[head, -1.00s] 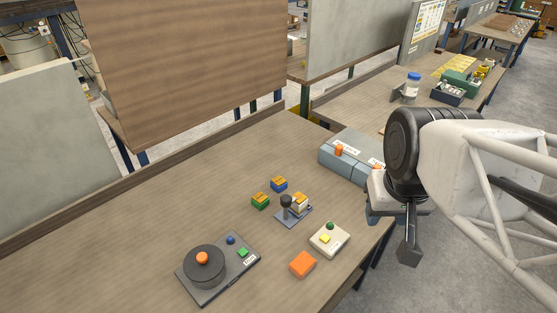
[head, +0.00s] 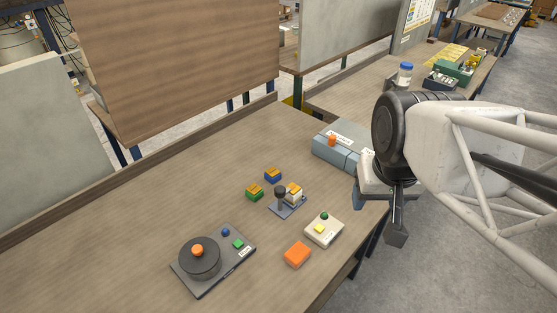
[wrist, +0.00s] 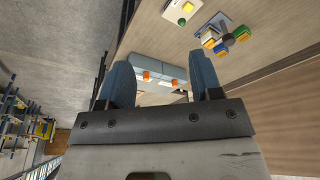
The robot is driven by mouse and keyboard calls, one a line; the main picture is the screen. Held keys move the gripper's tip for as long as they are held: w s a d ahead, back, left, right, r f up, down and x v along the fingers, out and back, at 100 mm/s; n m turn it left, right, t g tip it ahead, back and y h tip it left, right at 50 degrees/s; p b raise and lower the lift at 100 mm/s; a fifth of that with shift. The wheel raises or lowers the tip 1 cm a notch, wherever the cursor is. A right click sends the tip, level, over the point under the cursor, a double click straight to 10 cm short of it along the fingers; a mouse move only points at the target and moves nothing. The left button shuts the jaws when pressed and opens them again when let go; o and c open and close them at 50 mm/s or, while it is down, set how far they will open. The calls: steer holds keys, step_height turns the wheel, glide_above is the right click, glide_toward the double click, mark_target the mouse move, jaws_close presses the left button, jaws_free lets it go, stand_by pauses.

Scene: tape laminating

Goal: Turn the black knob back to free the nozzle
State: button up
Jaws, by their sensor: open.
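The black knob (head: 280,190) stands upright on a small grey-blue fixture (head: 286,211) in the middle of the table in the head view. A white block with an orange-yellow top (head: 294,192) sits right beside the knob on that fixture; I cannot tell whether it is the nozzle. My gripper (wrist: 163,78) is open, with two blue fingers apart and nothing between them. The fixture group appears at the top right of the wrist view.
A grey box with an orange button (head: 332,141) lies beside my gripper. A white button box (head: 324,231), an orange block (head: 297,254) and a black turntable (head: 200,258) lie in front. The table's left is clear.

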steer(key=w+a+f+m+g, duration=0.1)
steer(key=w+a+f+m, duration=0.1)
steer(key=w+a+m, duration=0.3)
steer(key=w+a+f+m, duration=0.1)
steer(key=w+a+f, duration=0.1)
steer(key=w, duration=0.5)
steer(key=m+g, duration=0.2)
steer(key=m, duration=0.3)
glide_above(280, 189)
step_height(280, 189, down, 7)
steer(key=shift+f, duration=0.1)
steer(key=shift+f, duration=0.1)
steer(key=shift+f, duration=3.8)
steer(key=c, duration=0.9)
